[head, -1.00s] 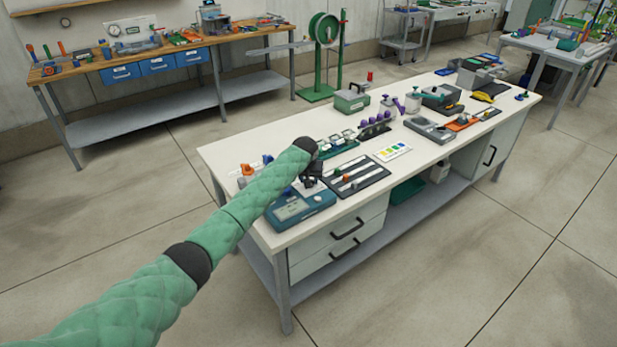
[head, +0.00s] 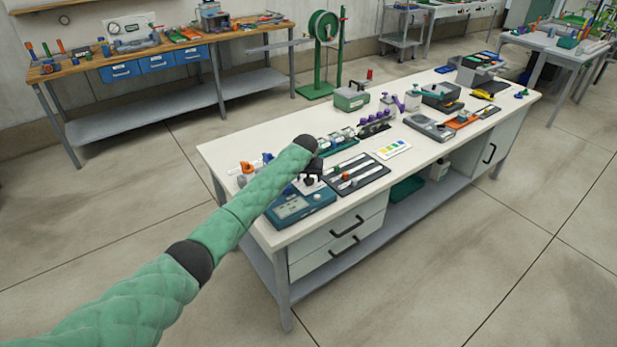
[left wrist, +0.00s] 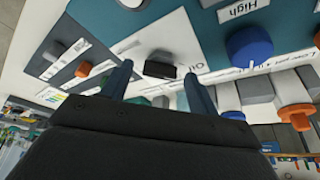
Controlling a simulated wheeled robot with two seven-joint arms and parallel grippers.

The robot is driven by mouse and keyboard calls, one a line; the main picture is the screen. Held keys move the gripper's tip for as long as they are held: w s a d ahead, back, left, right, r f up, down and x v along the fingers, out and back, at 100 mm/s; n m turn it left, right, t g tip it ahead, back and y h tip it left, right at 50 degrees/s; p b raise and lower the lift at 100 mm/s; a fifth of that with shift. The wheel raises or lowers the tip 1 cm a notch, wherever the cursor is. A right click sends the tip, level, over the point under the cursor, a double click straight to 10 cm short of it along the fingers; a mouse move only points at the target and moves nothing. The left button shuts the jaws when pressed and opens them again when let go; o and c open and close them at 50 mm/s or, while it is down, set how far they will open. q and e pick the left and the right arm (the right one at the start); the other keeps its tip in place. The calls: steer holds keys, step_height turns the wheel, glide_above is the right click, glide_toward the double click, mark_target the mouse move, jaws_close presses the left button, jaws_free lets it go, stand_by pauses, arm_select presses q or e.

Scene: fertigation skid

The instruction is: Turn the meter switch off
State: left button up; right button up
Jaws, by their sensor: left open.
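The teal meter (head: 300,208) lies at the near left corner of the white bench, partly hidden by my left arm. In the left wrist view its teal and white face fills the upper part. A small black switch (left wrist: 160,66) sits on the white panel, with partly covered lettering beside it. A blue knob (left wrist: 249,46) stands to its right, under a "High" label. My left gripper (left wrist: 158,72) is open, its two fingers pointing at the face with the switch between them in the picture. I cannot tell whether they touch it. My right gripper is out of view.
A black tray with slots (head: 357,178) lies just right of the meter. A colour chart (head: 393,149) and several tools stand further along the bench. In the left wrist view, an orange and white fitting (left wrist: 293,105) is close to the right finger.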

arm_select(q)
steer(key=shift+s+r, duration=0.2)
steer(key=shift+r, duration=0.3)
steer(key=b+v, duration=0.2)
steer(key=v, duration=0.4)
steer(key=shift+r, duration=0.3)
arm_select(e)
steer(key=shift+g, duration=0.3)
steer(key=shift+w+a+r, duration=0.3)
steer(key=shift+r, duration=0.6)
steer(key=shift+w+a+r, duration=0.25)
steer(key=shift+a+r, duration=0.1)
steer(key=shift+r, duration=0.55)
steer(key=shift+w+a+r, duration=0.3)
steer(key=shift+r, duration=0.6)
arm_select(q)
steer(key=shift+s, duration=0.2)
